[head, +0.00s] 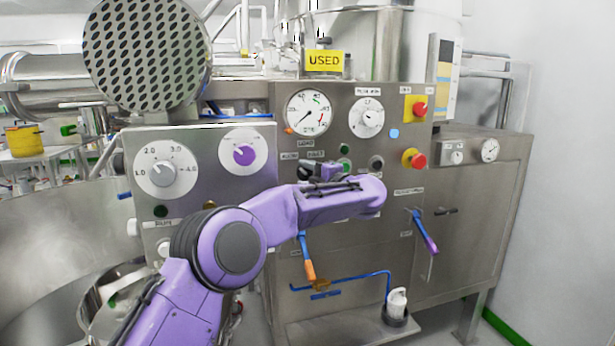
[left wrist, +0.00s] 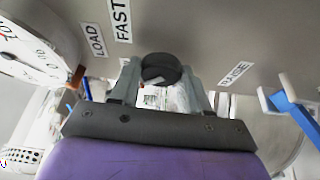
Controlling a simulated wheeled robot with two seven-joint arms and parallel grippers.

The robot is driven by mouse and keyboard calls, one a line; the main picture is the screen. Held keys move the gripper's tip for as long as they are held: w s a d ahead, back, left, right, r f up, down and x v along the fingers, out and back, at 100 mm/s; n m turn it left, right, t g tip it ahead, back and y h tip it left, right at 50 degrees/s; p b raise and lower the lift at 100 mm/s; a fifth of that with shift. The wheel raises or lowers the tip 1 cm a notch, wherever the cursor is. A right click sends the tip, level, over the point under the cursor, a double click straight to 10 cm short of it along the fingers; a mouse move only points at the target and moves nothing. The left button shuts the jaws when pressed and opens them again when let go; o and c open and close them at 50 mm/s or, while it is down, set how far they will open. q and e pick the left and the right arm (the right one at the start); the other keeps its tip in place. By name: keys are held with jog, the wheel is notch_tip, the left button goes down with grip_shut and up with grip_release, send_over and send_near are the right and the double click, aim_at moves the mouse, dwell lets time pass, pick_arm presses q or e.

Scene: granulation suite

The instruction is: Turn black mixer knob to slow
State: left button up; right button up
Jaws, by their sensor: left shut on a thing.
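The black mixer knob (left wrist: 160,69) is a round dark knob on the steel panel, between the two grey fingers of my left gripper (left wrist: 165,80) in the left wrist view. A light pointer mark shows on its face. A FAST label (left wrist: 120,20) and a LOAD label (left wrist: 96,40) are on the panel near it. In the head view my left gripper (head: 318,170) is at the middle of the panel, below the LOAD label, and largely hides the knob. The gripper is shut on the knob. I cannot read the knob's exact setting. My right gripper is not in view.
A white gauge (head: 309,112) and a second dial (head: 366,117) sit above my gripper. Red stop buttons (head: 418,159) are to the right. A blue and orange lever (head: 307,262) hangs below my forearm. A purple-knobbed dial (head: 245,154) is to the left.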

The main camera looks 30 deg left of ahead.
pick_arm(q)
jog(key=shift+n, duration=0.4)
jog(key=o, duration=1)
jog(key=shift+o, duration=0.2)
jog(key=shift+d, duration=0.1)
jog(key=shift+s+d+f, duration=0.1)
jog(key=shift+d, duration=0.25)
jog(key=b+v, duration=0.2)
jog(key=v, duration=0.7)
jog(key=shift+d+r, duration=0.2)
jog(key=shift+d, duration=0.1)
jog(key=shift+s, duration=0.1)
